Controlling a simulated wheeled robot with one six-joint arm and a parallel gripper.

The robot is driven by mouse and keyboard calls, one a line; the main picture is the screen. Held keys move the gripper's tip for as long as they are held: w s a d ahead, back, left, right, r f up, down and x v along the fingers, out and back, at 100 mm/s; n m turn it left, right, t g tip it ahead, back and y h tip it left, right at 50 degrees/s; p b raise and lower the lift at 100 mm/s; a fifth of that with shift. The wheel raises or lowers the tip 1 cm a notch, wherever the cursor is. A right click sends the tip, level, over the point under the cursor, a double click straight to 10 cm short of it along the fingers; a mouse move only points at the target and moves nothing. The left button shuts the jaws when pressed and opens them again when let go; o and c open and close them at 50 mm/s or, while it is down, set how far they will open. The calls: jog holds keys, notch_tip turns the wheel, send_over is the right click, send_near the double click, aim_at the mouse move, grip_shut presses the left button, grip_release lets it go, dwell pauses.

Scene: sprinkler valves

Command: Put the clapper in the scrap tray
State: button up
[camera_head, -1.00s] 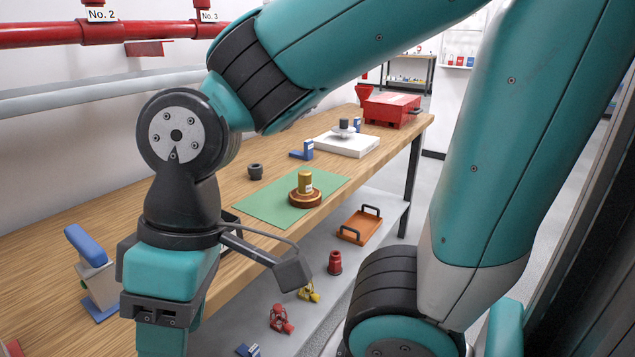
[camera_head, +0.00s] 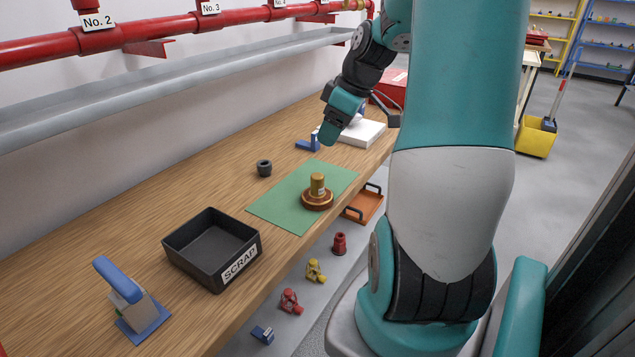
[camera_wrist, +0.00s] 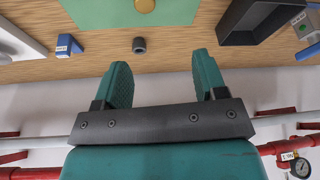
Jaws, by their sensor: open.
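The scrap tray (camera_head: 238,268), a black open box labelled SCRAP, stands on the near left of the bench; its inside looks empty. It also shows at the upper right of the wrist view (camera_wrist: 238,38). A brass cylinder on a round brown base (camera_head: 317,200) stands on a green mat (camera_head: 280,211); I cannot tell which thing is the clapper. My gripper (camera_wrist: 160,62) is open with nothing between its fingers. In the head view my gripper (camera_head: 335,128) hangs over the far bench, near a white block (camera_head: 362,134) that my arm partly hides.
A dark ring (camera_head: 264,168) and a blue bracket (camera_head: 309,143) lie near the mat. A blue-handled tool (camera_head: 130,300) stands nearest. Red pipework (camera_head: 130,38) and a grey trough (camera_head: 150,85) run along the wall. Coloured fittings and an orange tray (camera_head: 364,206) sit below.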

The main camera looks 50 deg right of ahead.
aim_at(317, 175)
jog(key=d+x, duration=0.1)
jog(key=x, duration=1)
jog(key=d+x, duration=0.1)
jog(key=x, duration=0.4)
jog(key=shift+s+d+f, duration=0.2)
jog(key=shift+d+f, duration=0.05)
jog(key=shift+f, duration=0.3)
jog(key=c, duration=1.1)
jog(key=shift+r, duration=0.1)
grip_shut()
